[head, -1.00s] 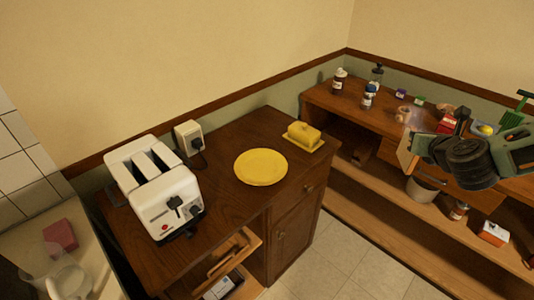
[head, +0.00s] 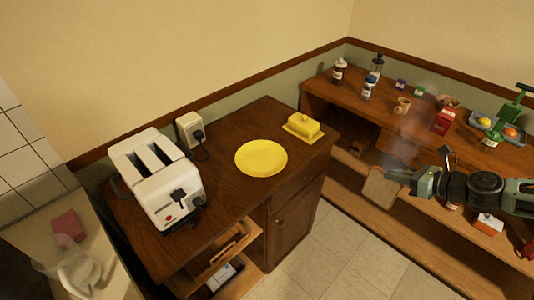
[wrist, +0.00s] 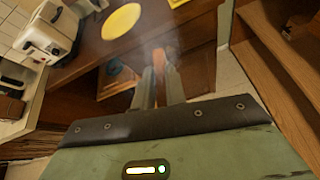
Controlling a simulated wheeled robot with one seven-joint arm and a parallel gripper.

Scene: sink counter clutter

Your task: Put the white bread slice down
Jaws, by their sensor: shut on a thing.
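My gripper (head: 399,174) is shut on a light brown bread slice (head: 379,189). It holds the slice upright in the air in front of the right-hand wooden shelf unit, right of the counter. Faint steam rises around the slice. In the wrist view my gripper (wrist: 161,85) shows its two fingers close together, with the slice seen only edge-on between them. An empty yellow plate (head: 261,158) lies on the dark wooden counter, left of my gripper; it also shows in the wrist view (wrist: 121,20).
A white toaster (head: 160,185) with empty-looking slots stands on the counter (head: 232,212) left of the plate. A yellow butter dish (head: 303,129) sits at its right. Bottles, a mug (head: 402,106), a red carton (head: 443,121) and a tray crowd the right-hand shelf unit.

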